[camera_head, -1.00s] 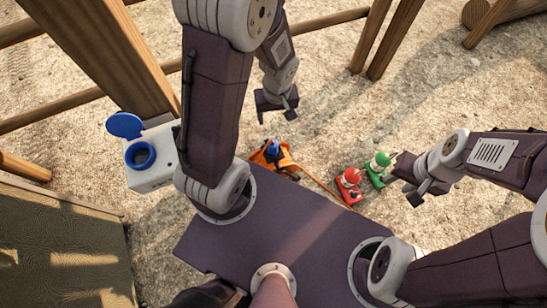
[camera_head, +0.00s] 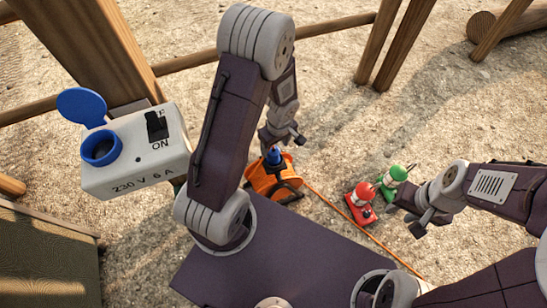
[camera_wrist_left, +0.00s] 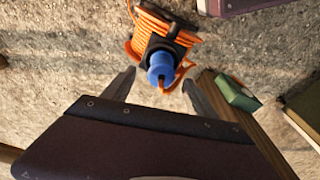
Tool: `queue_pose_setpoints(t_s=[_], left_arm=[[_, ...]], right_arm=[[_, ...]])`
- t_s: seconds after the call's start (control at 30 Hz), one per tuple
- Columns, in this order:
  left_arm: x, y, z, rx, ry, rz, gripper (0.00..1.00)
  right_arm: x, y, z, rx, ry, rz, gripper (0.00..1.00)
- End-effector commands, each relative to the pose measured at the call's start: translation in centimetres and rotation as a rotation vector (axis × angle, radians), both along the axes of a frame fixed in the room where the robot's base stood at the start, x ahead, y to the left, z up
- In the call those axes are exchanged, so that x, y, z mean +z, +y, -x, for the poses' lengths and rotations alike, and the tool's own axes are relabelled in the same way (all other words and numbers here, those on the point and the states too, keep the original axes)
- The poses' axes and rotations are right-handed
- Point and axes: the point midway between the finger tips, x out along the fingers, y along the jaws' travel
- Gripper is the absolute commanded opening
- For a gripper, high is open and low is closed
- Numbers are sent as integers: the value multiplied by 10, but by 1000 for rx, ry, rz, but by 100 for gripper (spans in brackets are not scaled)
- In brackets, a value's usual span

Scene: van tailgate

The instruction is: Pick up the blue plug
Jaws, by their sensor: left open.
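The blue plug (camera_head: 273,155) stands on top of an orange cable reel (camera_head: 262,183) on the sandy ground. My left gripper (camera_head: 284,138) is above and close to the plug in the head view. In the left wrist view, the plug (camera_wrist_left: 161,67) sits beside the black frame of the reel (camera_wrist_left: 150,30), roughly between the two spread fingertips of my open, empty left gripper (camera_wrist_left: 160,82). Whether the fingers touch the plug cannot be told, but gaps show on both sides. My right gripper (camera_head: 412,212) is off to the right, near the red and green items; its jaw opening is unclear.
A white socket box (camera_head: 130,170) with an open blue lid (camera_head: 82,107) is mounted at the left. A red item (camera_head: 361,203) and a green item (camera_head: 393,180) stand right of the reel. An orange cable runs along the ground. Wooden posts (camera_head: 405,40) stand behind.

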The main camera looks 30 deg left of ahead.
Motion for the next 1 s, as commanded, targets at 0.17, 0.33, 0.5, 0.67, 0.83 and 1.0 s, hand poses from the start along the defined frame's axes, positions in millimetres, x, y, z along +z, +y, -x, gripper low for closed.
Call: queue_pose_setpoints(t_s=[0.17,0.33,0.5,0.67,0.83,1.0], left_arm=[[-35,5,0,0,1,0,67],[-51,7,-1,0,1,0,67],[-48,7,-1,0,0,0,61],[-48,7,-1,0,0,0,17],[-48,7,-1,0,0,0,0],[-45,7,-1,0,0,0,0]], right_arm=[[-27,0,0,0,0,0,36],[-36,0,0,0,0,0,36],[-33,0,0,0,0,0,36],[-33,0,0,0,0,0,36],[-33,0,0,0,0,0,36],[-31,0,0,0,0,0,36]])
